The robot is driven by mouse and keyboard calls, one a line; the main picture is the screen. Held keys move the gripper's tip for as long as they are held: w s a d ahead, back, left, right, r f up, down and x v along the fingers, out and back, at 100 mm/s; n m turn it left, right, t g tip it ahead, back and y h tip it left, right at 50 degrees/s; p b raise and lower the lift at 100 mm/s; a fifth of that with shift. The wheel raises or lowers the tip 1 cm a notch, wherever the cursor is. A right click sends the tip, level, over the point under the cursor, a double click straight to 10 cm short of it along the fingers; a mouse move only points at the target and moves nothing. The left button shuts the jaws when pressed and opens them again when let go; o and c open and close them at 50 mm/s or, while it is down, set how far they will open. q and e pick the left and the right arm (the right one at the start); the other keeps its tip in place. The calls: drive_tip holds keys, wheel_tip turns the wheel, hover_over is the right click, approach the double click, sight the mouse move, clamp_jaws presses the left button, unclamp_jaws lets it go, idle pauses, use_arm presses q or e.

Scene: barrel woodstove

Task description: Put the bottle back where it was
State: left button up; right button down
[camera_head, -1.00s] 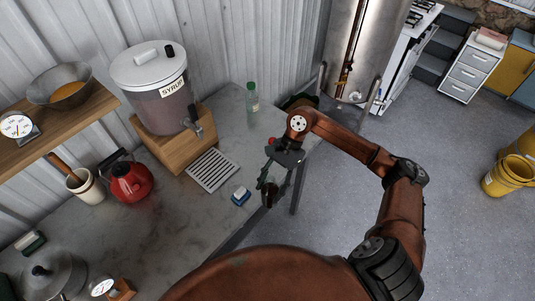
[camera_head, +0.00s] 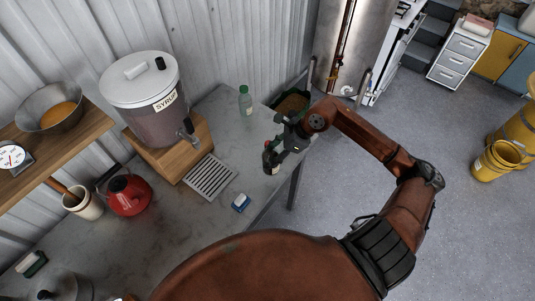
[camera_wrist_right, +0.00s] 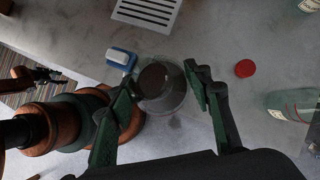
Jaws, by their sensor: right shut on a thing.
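My right gripper (camera_head: 281,146) is shut on a dark bottle (camera_head: 269,160) at the right end of the grey counter (camera_head: 228,125). The bottle looks upright over the counter's front edge area; I cannot tell whether its base touches the surface. In the right wrist view the bottle (camera_wrist_right: 160,92) shows from above as a dark round shape with a glassy rim, between the two green fingers of the gripper (camera_wrist_right: 163,80). A clear bottle with a green cap (camera_head: 245,100) stands behind on the counter.
A red cap (camera_wrist_right: 245,68) lies on the counter beside the gripper. A blue and white sponge (camera_head: 240,203), a drip grate (camera_head: 210,177), a syrup dispenser (camera_head: 145,95) and a red kettle (camera_head: 128,196) stand to the left. Counter between grate and green-capped bottle is clear.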

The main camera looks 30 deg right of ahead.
use_arm(q)
drive_tip(key=r+p, duration=0.1)
drive_tip(key=w+r+p, duration=0.1)
drive_tip(key=r, duration=0.1)
drive_tip(key=shift+w+r+p, duration=0.15)
drive_tip(key=shift+w+p, duration=0.2)
drive_tip(key=shift+p, duration=0.05)
use_arm(e)
drive_tip(key=w+d+f, duration=0.2)
drive_tip(key=w+f, duration=0.4)
drive_tip(key=f, duration=0.3)
drive_tip(key=shift+w+d+f, duration=0.2)
drive_tip(key=shift+d+f, duration=0.15)
drive_tip(key=shift+f, duration=0.2)
use_arm(q)
drive_tip(key=shift+d, duration=0.15)
use_arm(e)
drive_tip(key=c, duration=1)
unclamp_jaws()
drive_tip(key=shift+r, duration=0.15)
use_arm(q)
wheel_tip(320, 180, down, 2)
drive_tip(key=shift+f+b, duration=0.1)
drive_tip(key=shift+b, duration=1)
use_arm(e)
drive_tip(key=v, duration=1.2)
drive_tip(key=shift+s, duration=0.1)
